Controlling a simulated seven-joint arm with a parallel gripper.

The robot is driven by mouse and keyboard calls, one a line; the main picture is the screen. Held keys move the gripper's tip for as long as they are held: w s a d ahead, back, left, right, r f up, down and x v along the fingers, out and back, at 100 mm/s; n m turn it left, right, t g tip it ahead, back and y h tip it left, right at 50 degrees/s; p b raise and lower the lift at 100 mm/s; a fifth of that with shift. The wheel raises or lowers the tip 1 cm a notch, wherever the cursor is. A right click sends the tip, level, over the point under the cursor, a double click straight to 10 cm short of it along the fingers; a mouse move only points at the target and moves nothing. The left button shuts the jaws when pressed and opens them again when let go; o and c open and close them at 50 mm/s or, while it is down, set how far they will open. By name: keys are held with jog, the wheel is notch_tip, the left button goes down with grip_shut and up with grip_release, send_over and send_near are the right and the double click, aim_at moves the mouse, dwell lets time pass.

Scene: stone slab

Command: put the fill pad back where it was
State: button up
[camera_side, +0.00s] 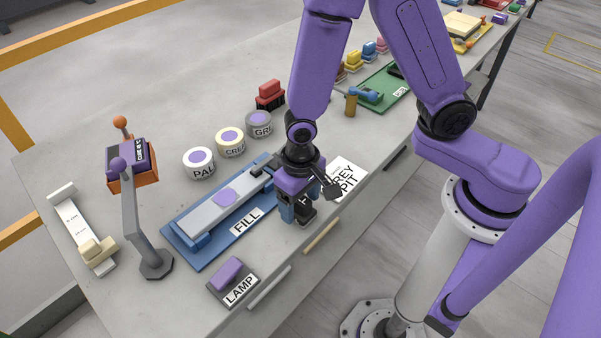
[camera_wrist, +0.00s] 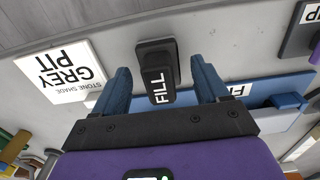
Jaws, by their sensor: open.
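The fill pad, a black block with a white FILL label, shows in the wrist view (camera_wrist: 158,88) between my two blue fingers. In the side view it shows as a dark block (camera_side: 305,212) beside my fingers, near the table's front edge, mostly hidden by my gripper. My gripper (camera_side: 294,212) is open and low over it; in the wrist view my fingers (camera_wrist: 160,68) stand apart, with visible gaps on both sides of the pad. A blue board (camera_side: 213,252) labelled FILL, carrying a long grey slab with a purple patch (camera_side: 225,197), lies left of my gripper.
A GREY PIT card (camera_side: 346,178) lies right of my gripper. A purple-topped LAMP block (camera_side: 229,273) sits at the front left. Several labelled tubs, including PAL (camera_side: 198,165), stand behind the blue board. A grey lever stand (camera_side: 143,225) rises at left.

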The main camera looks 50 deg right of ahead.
notch_tip(320, 180, up, 10)
jog(key=shift+r, duration=0.1)
dwell(0.4)
jog(key=s+d+r+n, duration=0.3)
jog(key=s+d+n, duration=0.3)
jog(key=s+d+r+n, duration=0.3)
jog(key=s+d+n, duration=0.3)
jog(key=s, duration=0.1)
jog(key=shift+s+d+r+n, duration=0.25)
jog(key=shift+s+d+n, duration=0.05)
jog(key=shift+d, duration=0.05)
dwell(1.0)
